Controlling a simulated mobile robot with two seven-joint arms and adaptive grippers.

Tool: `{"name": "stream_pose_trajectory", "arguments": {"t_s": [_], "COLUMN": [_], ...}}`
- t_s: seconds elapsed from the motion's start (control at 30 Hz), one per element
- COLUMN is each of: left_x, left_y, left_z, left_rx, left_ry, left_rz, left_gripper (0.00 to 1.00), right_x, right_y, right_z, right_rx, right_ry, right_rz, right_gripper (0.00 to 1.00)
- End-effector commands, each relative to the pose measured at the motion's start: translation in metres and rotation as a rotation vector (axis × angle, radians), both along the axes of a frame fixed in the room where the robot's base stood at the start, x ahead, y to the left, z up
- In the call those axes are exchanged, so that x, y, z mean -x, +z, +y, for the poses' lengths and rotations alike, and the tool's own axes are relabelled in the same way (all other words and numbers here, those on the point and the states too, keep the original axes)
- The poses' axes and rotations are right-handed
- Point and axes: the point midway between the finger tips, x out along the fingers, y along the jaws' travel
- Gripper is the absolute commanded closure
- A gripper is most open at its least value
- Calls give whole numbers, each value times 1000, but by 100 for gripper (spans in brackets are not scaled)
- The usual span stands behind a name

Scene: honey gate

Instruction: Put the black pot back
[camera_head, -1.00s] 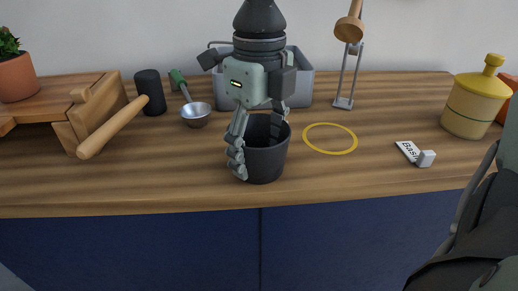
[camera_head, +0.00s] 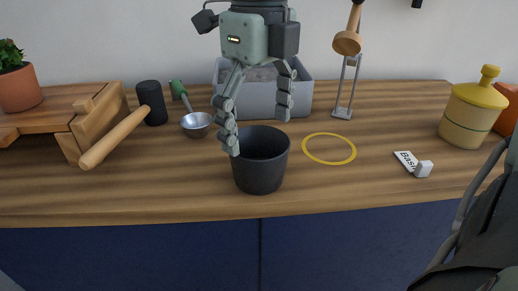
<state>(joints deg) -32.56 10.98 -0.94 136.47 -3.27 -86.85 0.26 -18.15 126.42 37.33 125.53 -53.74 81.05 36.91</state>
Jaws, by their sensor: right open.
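The black pot (camera_head: 261,170) stands upright and open-topped near the table's front edge, in the middle of the view. A flat yellow ring (camera_head: 329,161) lies on the table to its right; the pot is outside it. My right gripper (camera_head: 257,130) points down over the pot, open and empty. Its left finger is in front of the pot's left rim, and its right finger is above the back of the rim. I cannot tell whether the left finger touches the pot. My left gripper is not in view.
A grey bin (camera_head: 262,99) stands behind the gripper. A metal scoop (camera_head: 196,123), black cylinder (camera_head: 151,102) and wooden stand with a handle (camera_head: 114,137) are left. A metal stand (camera_head: 347,88) is behind the ring.

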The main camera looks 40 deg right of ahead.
Motion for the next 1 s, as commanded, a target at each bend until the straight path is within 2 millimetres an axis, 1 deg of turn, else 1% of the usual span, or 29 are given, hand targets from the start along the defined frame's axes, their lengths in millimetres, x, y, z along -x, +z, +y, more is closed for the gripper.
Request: {"name": "stream_pose_trajectory", "arguments": {"t_s": [0.03, 0.1, 0.2, 0.3, 0.47, 1.0], "left_x": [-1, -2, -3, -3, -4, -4], "left_y": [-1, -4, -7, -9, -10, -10], "left_z": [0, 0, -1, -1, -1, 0], "left_rx": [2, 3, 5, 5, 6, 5], "left_ry": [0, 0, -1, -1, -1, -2], "left_rz": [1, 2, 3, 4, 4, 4], "left_gripper": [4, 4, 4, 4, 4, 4], "right_x": [-1, -1, -1, 0, 0, 0], "right_y": [13, 26, 40, 49, 54, 54], "right_z": [0, 0, 0, 0, 0, 0], "right_rx": [1, 1, 1, 1, 0, 0], "right_ry": [-3, -1, -2, 0, 1, 1], "right_rz": [-4, -3, -1, 1, 2, 2], "right_gripper": [11, 11, 11, 11, 11, 11]}}
